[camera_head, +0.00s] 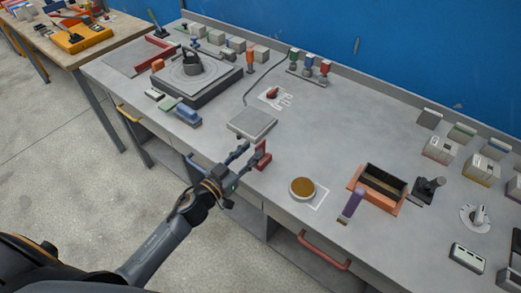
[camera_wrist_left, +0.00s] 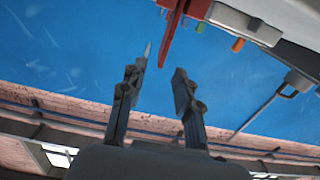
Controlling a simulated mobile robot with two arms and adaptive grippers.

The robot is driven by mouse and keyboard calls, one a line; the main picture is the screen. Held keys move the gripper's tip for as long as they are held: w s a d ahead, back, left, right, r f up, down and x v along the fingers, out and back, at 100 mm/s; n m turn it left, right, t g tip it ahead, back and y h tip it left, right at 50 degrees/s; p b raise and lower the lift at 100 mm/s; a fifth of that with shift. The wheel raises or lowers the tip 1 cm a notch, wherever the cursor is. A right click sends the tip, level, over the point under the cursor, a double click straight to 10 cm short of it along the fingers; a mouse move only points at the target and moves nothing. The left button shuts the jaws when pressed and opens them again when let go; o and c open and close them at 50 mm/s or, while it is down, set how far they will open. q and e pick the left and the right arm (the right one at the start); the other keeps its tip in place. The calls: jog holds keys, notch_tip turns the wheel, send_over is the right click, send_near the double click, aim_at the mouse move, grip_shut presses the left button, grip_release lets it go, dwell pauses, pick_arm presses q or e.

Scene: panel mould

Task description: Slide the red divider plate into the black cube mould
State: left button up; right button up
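The red divider plate (camera_head: 262,155) stands upright at the front edge of the bench, left of centre. It also shows in the wrist view (camera_wrist_left: 173,25), just beyond the fingertips. My left gripper (camera_head: 247,158) is close beside the plate on its left. In the wrist view the left gripper (camera_wrist_left: 158,78) has its fingers apart with nothing between them. A dark open box (camera_head: 385,173), which looks like the black cube mould, sits in an orange-brown tray (camera_head: 375,201) to the right. My right gripper is not in view.
A grey square plate (camera_head: 252,122) lies behind the red plate. A round brown-topped dish (camera_head: 302,188) and a purple-handled tool (camera_head: 351,205) stand between it and the mould. A black-handled tool (camera_head: 428,190) stands right of the mould. The bench middle is mostly clear.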

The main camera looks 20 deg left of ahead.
aim_at(261, 143)
pick_arm(q)
jog(key=shift+f+p+x, duration=0.2)
jog(key=shift+p+x, duration=0.05)
jog(key=shift+x, duration=1.1)
jog(key=shift+f+p+x, duration=0.15)
jog(key=shift+p+x, duration=0.05)
jog(key=shift+x, duration=1.1)
jog(key=shift+s+r, duration=0.1)
jog(key=shift+c, duration=0.6)
grip_shut()
